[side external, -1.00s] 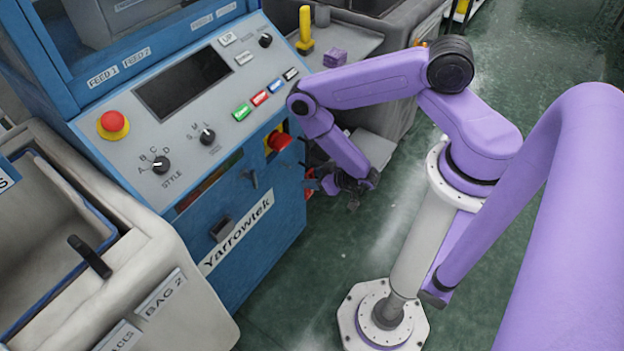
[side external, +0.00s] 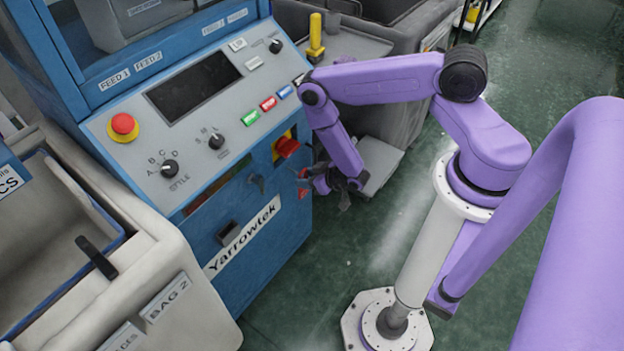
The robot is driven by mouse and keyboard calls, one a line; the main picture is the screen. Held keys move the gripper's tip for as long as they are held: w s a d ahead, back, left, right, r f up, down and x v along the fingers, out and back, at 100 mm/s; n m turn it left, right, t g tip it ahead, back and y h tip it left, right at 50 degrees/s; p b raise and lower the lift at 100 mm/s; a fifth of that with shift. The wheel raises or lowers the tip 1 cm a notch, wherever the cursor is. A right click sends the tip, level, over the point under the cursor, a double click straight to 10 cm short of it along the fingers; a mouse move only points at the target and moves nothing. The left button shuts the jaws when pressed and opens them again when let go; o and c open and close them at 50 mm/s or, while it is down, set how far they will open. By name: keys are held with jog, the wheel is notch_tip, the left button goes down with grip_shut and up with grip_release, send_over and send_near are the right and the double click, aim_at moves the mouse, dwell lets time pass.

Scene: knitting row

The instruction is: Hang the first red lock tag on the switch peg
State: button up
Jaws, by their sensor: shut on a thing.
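The red switch (side external: 287,147) sits on a yellow plate on the blue front of the machine, below the button row. Its peg is too small to make out. My gripper (side external: 310,183) is below and to the right of the switch, close to the machine's right edge. It is shut on a small red lock tag (side external: 302,191), which shows at its left side, partly hidden by the dark fingers. The tag looks apart from the switch; its gap to the machine face cannot be judged from this angle.
The blue Yarrowtek machine (side external: 262,262) has a sloped panel with knobs, coloured buttons and a red emergency stop (side external: 123,125). A grey cabinet (side external: 385,115) stands behind.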

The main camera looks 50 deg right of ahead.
aim_at(296, 173)
jog(key=shift+w+f, duration=0.1)
jog(key=shift+w, duration=1.45)
jog(key=shift+x, duration=0.75)
jog(key=shift+w, duration=0.1)
jog(key=o, duration=1.4)
jog(key=shift+c, duration=0.2)
